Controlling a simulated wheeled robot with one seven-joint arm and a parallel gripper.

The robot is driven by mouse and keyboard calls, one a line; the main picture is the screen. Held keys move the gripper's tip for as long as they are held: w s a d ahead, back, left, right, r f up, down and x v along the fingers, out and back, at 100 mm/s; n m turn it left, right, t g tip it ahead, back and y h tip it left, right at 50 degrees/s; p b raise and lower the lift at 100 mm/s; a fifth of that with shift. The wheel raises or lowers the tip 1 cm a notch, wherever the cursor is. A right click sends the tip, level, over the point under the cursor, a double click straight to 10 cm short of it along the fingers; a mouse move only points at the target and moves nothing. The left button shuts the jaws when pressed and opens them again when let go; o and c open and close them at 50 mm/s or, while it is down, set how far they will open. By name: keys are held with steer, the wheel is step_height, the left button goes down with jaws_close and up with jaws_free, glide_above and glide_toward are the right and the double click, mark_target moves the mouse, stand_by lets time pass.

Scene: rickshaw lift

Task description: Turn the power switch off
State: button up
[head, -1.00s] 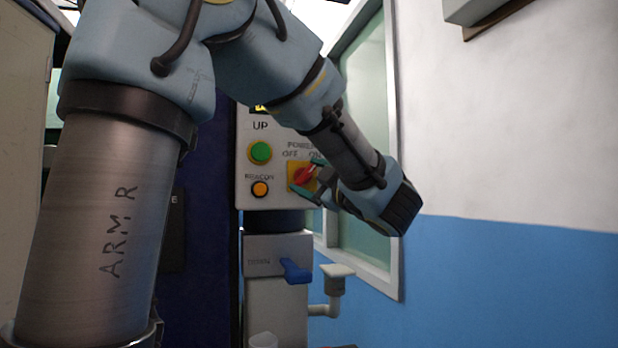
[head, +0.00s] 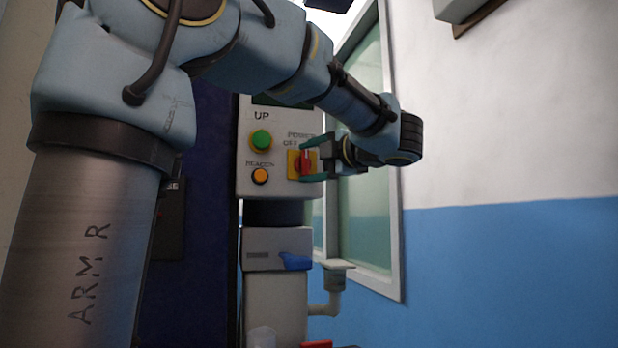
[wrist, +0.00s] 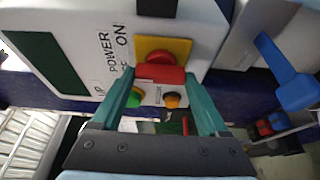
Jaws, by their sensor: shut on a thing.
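The power switch (head: 301,163) is a red handle on a yellow plate, on a light grey control panel (head: 246,133). In the head view the handle looks close to upright, below the POWER and OFF lettering; the ON mark is hidden by my gripper. In the wrist view the red handle (wrist: 160,74) lies between my two teal fingertips. My gripper (head: 308,160) reaches in from the right and is shut on the handle. A finger partly covers the switch in the head view.
A green UP button (head: 261,140) and an orange BEACON button (head: 260,176) sit left of the switch. A blue lever (head: 294,261) is on the box below. A window (head: 368,205) and wall are at the right.

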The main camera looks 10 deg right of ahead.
steer(key=n+g+h+b, duration=0.1)
steer(key=n+b, duration=0.2)
steer(key=shift+f+n, duration=0.1)
steer(key=shift+n, duration=0.3)
steer(key=shift+n+g+h+b, duration=0.4)
steer(key=shift+n+h+b, duration=0.4)
steer(key=shift+n, duration=0.5)
steer(key=o, duration=1.2)
steer(key=shift+r, duration=0.2)
steer(key=shift+o, duration=0.2)
steer(key=shift+s, duration=0.1)
steer(key=v, duration=1)
steer(key=shift+s, duration=0.3)
steer(key=shift+d+r, duration=0.1)
steer(key=shift+r, duration=0.05)
